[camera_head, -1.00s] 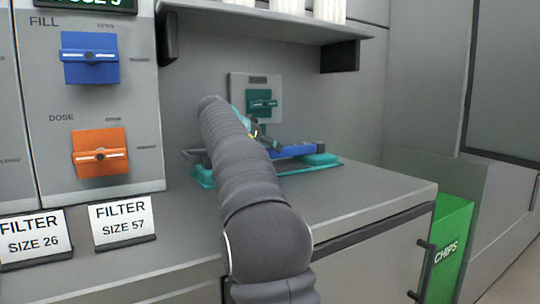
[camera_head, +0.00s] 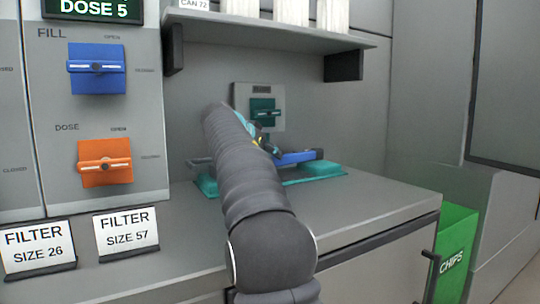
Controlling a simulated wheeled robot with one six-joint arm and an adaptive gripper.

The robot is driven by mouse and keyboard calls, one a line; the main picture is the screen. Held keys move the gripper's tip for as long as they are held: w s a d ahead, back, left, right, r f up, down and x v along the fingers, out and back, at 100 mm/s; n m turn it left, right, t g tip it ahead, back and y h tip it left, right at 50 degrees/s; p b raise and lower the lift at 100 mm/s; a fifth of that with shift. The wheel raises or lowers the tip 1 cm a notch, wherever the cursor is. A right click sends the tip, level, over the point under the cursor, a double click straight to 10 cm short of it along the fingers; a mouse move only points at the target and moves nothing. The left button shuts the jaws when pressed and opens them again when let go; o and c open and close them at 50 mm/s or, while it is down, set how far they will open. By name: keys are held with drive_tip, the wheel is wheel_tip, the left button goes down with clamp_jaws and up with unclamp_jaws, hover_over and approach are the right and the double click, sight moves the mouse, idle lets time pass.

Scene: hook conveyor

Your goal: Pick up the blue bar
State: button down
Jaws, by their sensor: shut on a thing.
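The blue bar (camera_head: 297,157) lies level, just above a teal fixture (camera_head: 325,173) on the grey counter. Its right part shows with a dark end; its left part is hidden behind my arm. My gripper (camera_head: 268,149) is at the bar's visible left part, mostly hidden by my grey sleeved arm. Its jaws are shut on the bar, though the fingertips are too small and covered to see clearly. A narrow gap seems to show between the bar and the fixture.
A teal switch (camera_head: 263,112) is on the back wall behind my gripper. A shelf (camera_head: 270,32) overhangs above. Blue (camera_head: 96,68) and orange (camera_head: 103,163) knobs are on the left panel. A green CHIPS bin (camera_head: 455,255) stands right of the counter. The counter's front right is clear.

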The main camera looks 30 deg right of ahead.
wheel_tip(320, 180, up, 6)
drive_tip(key=p, duration=0.2)
drive_tip(key=shift+r+p, duration=0.1)
drive_tip(key=shift+p, duration=0.2)
drive_tip(key=s+a+b, duration=0.1)
drive_tip(key=s+b, duration=0.3)
drive_tip(key=s, duration=1.5)
drive_tip(key=shift+s, duration=0.35)
drive_tip(key=shift+s, duration=0.15)
